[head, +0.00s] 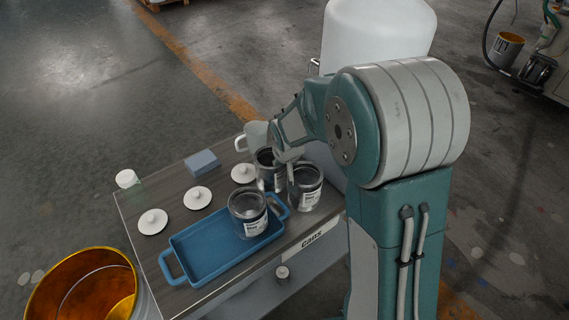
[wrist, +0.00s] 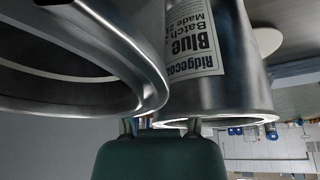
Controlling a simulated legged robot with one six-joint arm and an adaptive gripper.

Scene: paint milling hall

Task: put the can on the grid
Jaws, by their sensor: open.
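Three metal cans with white labels are in the head view: one stands in the blue tray (head: 248,214), one is beside the tray to its right (head: 305,188), and one is behind them (head: 267,170), partly covered by my gripper. My gripper (head: 282,157) is open over the back of this group; whether a finger is inside a can is unclear. In the wrist view, a can labelled "Blue" (wrist: 238,70) is close up, with another can's rim (wrist: 150,88) at the left. My gripper (wrist: 162,125) is at their lower edges. I cannot make out a grid.
The blue tray (head: 205,252) lies on the bench (head: 176,187). White lids (head: 153,221), a blue block (head: 202,162) and a pale mug (head: 254,135) are also there. A yellow-lined bucket (head: 90,285) is beside the bench; a white drum (head: 375,30) stands behind my arm.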

